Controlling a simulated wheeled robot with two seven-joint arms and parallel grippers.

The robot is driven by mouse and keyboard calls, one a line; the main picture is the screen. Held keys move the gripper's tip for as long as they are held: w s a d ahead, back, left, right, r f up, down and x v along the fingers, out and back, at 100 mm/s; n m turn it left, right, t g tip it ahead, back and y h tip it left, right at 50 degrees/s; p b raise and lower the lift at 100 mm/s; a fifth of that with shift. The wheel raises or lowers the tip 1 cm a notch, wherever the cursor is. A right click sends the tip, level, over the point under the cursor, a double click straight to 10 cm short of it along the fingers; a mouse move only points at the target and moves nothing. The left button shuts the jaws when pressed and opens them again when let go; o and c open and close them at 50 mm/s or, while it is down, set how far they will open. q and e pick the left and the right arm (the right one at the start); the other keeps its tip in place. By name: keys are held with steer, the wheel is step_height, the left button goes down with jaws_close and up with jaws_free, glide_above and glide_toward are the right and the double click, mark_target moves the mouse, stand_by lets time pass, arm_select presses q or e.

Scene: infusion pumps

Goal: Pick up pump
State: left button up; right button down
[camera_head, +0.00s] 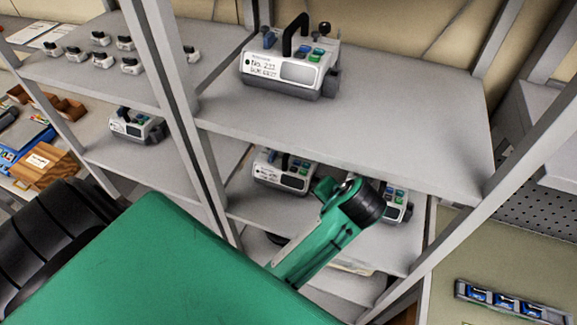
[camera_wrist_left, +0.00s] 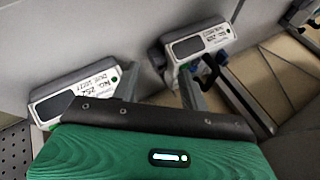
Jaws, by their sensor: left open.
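A white and grey pump (camera_head: 290,72) with a black handle stands on the upper shelf in the head view. Two similar pumps, a left one (camera_head: 280,173) and a right one (camera_head: 397,203), stand on the shelf below. My green arm partly covers the right one. In the left wrist view, one labelled pump (camera_wrist_left: 72,97) is at left and another (camera_wrist_left: 197,48) at upper right. My left gripper (camera_wrist_left: 159,72) is open and empty, its fingers apart between these two pumps, overlapping their near edges. Contact cannot be told. My right gripper is not in view.
Another pump (camera_head: 136,126) stands in the left bay, below a shelf with several small devices (camera_head: 100,40). Grey posts (camera_head: 185,140) and shelf edges frame the bays. The upper shelf (camera_head: 420,110) is bare at right. Wooden boxes (camera_head: 45,167) lie far left.

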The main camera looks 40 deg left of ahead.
arm_select(q)
glide_above(298, 168)
steer(key=w+a, duration=0.2)
steer(key=a, duration=0.1)
steer(key=shift+a+r, duration=0.1)
steer(key=shift+w+a+f, duration=0.2)
steer(key=shift+a+f, duration=0.05)
steer(key=shift+f, duration=0.4)
steer(key=shift+s+d+r, duration=0.1)
jaws_close()
stand_by(0.8)
